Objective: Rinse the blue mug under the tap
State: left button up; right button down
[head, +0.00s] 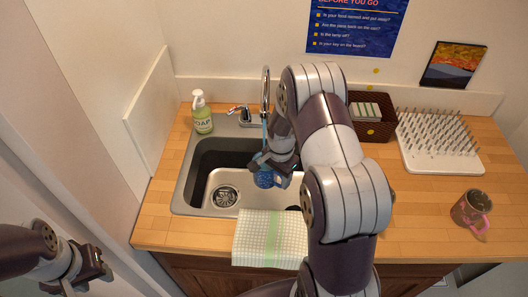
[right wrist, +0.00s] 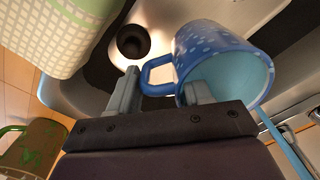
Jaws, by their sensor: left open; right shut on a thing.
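The blue mug (head: 264,180) is held over the sink basin in the head view, partly covered by my right gripper (head: 272,162). In the right wrist view the speckled blue mug (right wrist: 215,62) has its handle between the fingers of my right gripper (right wrist: 160,92), which is shut on it. Its light blue inside shows at the right. The tap (head: 265,88) stands behind the sink. A thin blue water stream (right wrist: 284,146) reaches the mug's rim area in the wrist view; I cannot tell whether it enters. My left gripper (head: 92,272) is open and empty, left of the counter.
The sink (head: 182,190) has a drain in its basin. A checked towel (head: 270,238) hangs over its front edge. A soap bottle (head: 202,115) stands behind left. A basket (head: 378,130), spiked drying rack (head: 440,158) and brown mug (head: 470,210) stand right; counter between them is partly clear.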

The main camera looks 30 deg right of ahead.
dwell(0.5)
jog(key=shift+s+a+r+p, duration=0.1)
jog(key=shift+s+r+p, duration=0.2)
jog(key=shift+r+p, duration=0.25)
jog(key=shift+s+a+r+p, duration=0.3)
jog(key=shift+s+r+p, duration=0.2)
jog(key=shift+s+p, duration=0.15)
jog(key=shift+s+a+r+p, duration=0.25)
jog(key=shift+s+r+p, duration=0.25)
jog(key=shift+s+p, duration=0.2)
jog(key=shift+s+a+r+p, duration=0.3)
jog(key=shift+s+r+p, duration=0.2)
jog(key=shift+s+p, duration=0.15)
